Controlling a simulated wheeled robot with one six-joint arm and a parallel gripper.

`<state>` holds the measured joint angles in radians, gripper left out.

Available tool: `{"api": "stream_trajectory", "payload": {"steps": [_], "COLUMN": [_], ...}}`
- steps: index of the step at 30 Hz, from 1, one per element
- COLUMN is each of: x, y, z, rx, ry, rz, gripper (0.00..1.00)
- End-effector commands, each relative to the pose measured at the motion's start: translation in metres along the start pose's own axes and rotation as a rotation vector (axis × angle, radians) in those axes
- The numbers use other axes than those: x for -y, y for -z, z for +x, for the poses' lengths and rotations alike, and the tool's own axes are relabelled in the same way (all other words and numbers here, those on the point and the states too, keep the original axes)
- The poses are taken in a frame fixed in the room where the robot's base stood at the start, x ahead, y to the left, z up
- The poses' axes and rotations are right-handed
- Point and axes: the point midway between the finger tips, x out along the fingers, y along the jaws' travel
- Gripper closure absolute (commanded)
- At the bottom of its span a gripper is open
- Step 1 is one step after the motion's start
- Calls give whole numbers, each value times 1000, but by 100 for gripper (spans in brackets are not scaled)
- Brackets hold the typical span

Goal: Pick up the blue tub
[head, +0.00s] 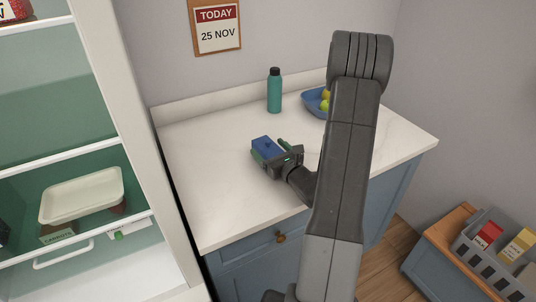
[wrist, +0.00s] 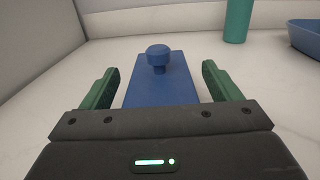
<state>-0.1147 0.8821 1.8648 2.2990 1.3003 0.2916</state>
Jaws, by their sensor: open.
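The blue tub (head: 264,145) stands on the white counter in the head view, left of my arm. It is a small blue box, and a round knob on its top shows in the wrist view (wrist: 158,82). My gripper (head: 272,150) is at the tub. In the wrist view my gripper (wrist: 158,88) is open, with one green finger on each side of the tub. A gap shows between each finger and the tub. The near end of the tub is hidden behind the gripper body.
A teal bottle (head: 274,92) stands behind the tub on the counter (head: 205,150). A blue bowl (head: 313,102) with yellow-green fruit is at the back right, partly behind my arm. An open shelf unit (head: 150,130) stands at left. A grey crate (head: 480,262) sits at lower right.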

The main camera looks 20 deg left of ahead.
Motion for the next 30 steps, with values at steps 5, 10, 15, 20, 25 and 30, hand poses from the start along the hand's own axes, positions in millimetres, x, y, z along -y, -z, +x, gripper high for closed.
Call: {"api": "stream_trajectory", "payload": {"steps": [5,10,15,20,25,30], "x": [0,0,0,0,0,0], "y": [0,0,0,0,-2,-9], "z": [2,2,2,2,2,2], "rx": [0,0,0,2,2,3], "ry": [2,1,1,1,1,1], "rz": [0,0,0,-1,-1,-4], "gripper": [16,36,69,76,76,76]}}
